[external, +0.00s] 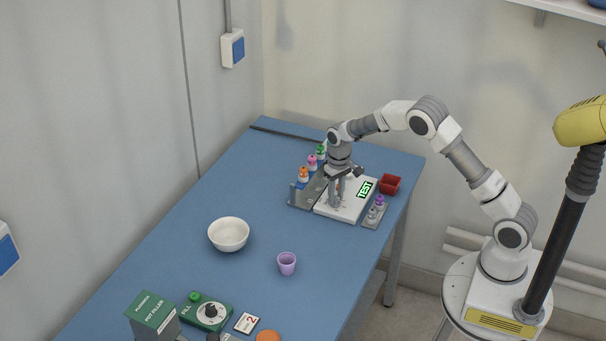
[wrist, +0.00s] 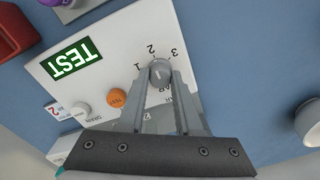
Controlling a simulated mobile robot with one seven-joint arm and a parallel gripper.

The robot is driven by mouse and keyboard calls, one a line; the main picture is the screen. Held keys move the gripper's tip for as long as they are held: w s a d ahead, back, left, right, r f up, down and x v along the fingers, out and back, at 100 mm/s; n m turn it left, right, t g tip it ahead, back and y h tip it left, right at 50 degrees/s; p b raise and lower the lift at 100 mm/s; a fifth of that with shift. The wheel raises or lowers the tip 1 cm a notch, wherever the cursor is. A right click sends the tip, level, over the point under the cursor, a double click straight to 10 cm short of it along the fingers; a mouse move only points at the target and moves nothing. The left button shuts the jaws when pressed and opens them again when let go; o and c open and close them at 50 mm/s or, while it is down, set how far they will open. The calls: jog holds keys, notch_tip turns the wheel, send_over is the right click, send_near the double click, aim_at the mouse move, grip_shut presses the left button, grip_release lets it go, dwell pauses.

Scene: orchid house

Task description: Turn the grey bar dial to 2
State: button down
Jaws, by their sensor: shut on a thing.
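The grey bar dial (wrist: 160,72) sits on a white panel (wrist: 193,28), with the numbers 1, 2 and 3 printed around its far side. My gripper (wrist: 161,80) is shut on the dial, one finger on each side. A pale mark shows on the dial's top, but I cannot tell for certain which number it points at. The panel carries a green TEST sign (wrist: 74,62), an orange button (wrist: 117,98) and a pale button (wrist: 81,111). In the external view my gripper (external: 337,194) reaches down onto the panel (external: 350,208) and hides the dial.
A white bowl (external: 229,235) and a purple cup (external: 287,264) stand nearer on the blue table.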

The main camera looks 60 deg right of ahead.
aim_at(337, 196)
jog(key=c, duration=0.6)
grip_release()
notch_tip(337, 196, up, 18)
jog(key=p, duration=0.1)
jog(key=shift+d+f, duration=0.2)
jog(key=shift+f, duration=0.05)
jog(key=shift+s, duration=0.1)
